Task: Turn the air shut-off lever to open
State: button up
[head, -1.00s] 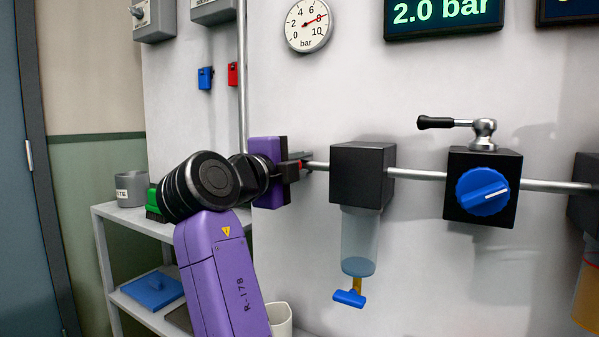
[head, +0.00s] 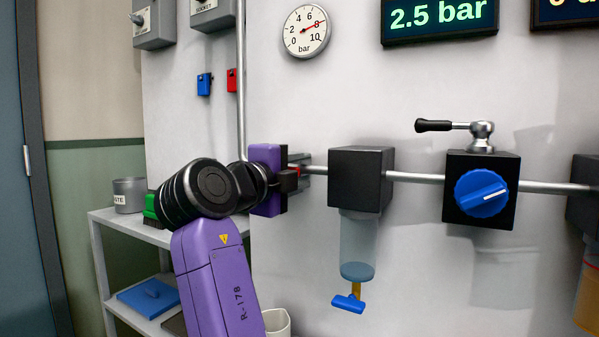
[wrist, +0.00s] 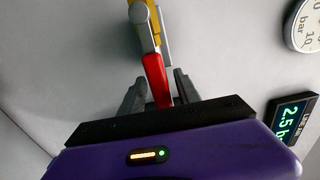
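The red lever (wrist: 156,77) shows in the wrist view, running down from a yellow and grey fitting (wrist: 146,22) into the space between my gripper's two dark fingers. My gripper (wrist: 161,78) has its fingers apart on either side of the lever, with narrow gaps seeming to show; contact is hard to judge. In the head view my gripper (head: 298,178) is at the wall at the left end of the pipe, and its purple body and my arm hide most of the lever. The digital display (head: 439,17) reads 2.5 bar.
A black filter block (head: 360,178) with a clear bowl is just right of my gripper. Further right are a black block with a blue knob (head: 482,193) and a black-handled lever (head: 455,126). A round gauge (head: 306,32) is above. A shelf (head: 112,219) stands left.

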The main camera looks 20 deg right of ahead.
jog(key=shift+a, duration=0.1)
jog(key=p+v, duration=0.1)
jog(key=v, duration=0.6)
jog(key=shift+s+a, duration=0.2)
jog(key=shift+s, duration=0.05)
